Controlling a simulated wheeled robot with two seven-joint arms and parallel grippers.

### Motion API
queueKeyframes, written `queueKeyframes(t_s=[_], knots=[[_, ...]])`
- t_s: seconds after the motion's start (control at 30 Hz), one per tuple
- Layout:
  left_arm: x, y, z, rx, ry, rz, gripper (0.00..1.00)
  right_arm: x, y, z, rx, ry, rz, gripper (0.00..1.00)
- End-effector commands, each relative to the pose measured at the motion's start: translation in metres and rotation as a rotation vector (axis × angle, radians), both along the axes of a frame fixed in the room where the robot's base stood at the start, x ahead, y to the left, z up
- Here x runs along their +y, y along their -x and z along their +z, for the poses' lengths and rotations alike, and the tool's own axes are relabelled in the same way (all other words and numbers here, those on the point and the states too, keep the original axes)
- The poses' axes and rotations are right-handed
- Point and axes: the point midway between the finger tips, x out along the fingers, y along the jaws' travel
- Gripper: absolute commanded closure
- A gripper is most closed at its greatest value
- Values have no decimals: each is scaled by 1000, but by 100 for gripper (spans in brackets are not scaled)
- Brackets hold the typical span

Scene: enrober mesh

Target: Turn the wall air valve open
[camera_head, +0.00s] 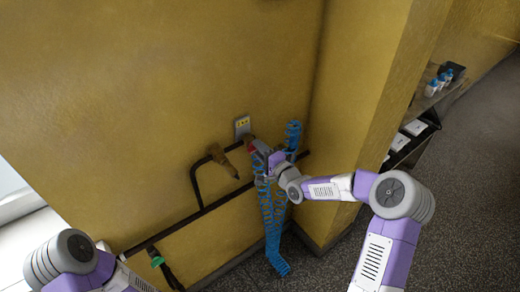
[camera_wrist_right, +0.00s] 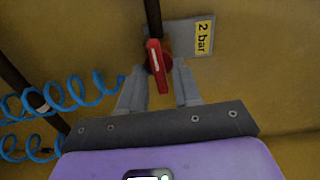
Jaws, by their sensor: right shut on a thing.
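The wall air valve has a red handle (camera_wrist_right: 158,68), which also shows small in the head view (camera_head: 253,149). In the right wrist view the handle lies roughly in line with the dark pipe (camera_wrist_right: 152,18) above it, slightly tilted. My right gripper (camera_wrist_right: 160,85) is shut on the handle, one finger on each side. In the head view the right gripper (camera_head: 260,150) is at the wall and covers part of the valve.
A grey plate with a yellow "2 bar" label (camera_wrist_right: 203,37) is beside the valve. Blue coiled hose (camera_head: 270,225) hangs below and around my right gripper. A dark pipe (camera_head: 190,217) runs along the yellow wall. A wall corner and shelf (camera_head: 415,140) stand to the right.

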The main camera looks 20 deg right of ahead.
Motion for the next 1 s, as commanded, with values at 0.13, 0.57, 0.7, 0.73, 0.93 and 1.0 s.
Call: queueKeyframes(t_s=[0.13, 0.57, 0.7, 0.73, 0.93, 1.0], knots=[[0, 0, 1, 0, 0, 0, 57, 1, 0, -1, 15, -38, 1, 98], [0, 0, 1, 0, 0, 0, 57, 1, 0, -1, 22, -57, 2, 98], [0, 0, 1, 0, 0, 0, 57, 1, 0, -1, 21, -56, 2, 63], [0, 0, 1, 0, 0, 0, 57, 1, 0, -1, 21, -56, 2, 62], [0, 0, 1, 0, 0, 0, 57, 1, 0, -1, 20, -55, 1, 62], [0, 0, 1, 0, 0, 0, 57, 0, 1, -1, 21, -55, 0, 62]])
